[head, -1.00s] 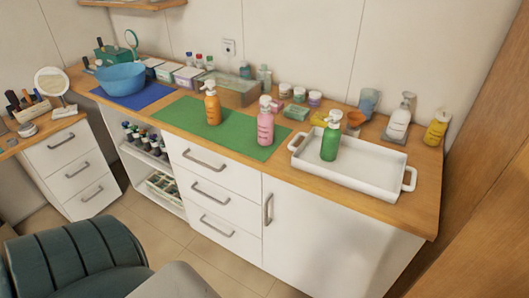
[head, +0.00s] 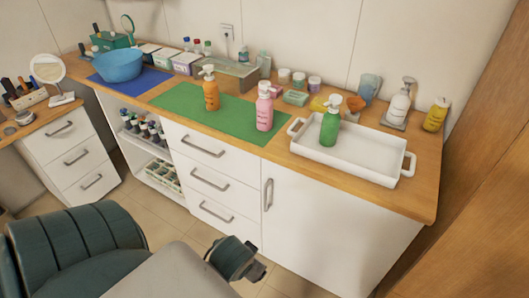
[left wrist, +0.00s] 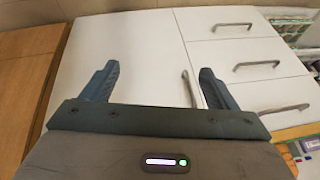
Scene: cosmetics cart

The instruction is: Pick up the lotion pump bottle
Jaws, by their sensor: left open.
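Several pump bottles stand upright on the counter. An orange one (head: 210,94) and a pink one (head: 264,112) are on the green mat (head: 187,101). A green one (head: 329,128) with a white pump head stands in the white tray (head: 365,160). A white one (head: 398,106) stands at the back right. I cannot tell from the pictures which is the lotion. My left gripper (head: 257,271) is low in front of the cabinet, below the counter and away from the bottles. In the left wrist view it (left wrist: 158,70) is open and empty, facing the cabinet front. My right gripper is not in view.
A yellow bottle (head: 436,114) stands at the far right. Small jars and a clear box (head: 225,73) line the back wall. A blue bowl (head: 119,65) sits on a blue mat (head: 146,93). The counter's front edge and door handle (head: 268,194) are above my left gripper.

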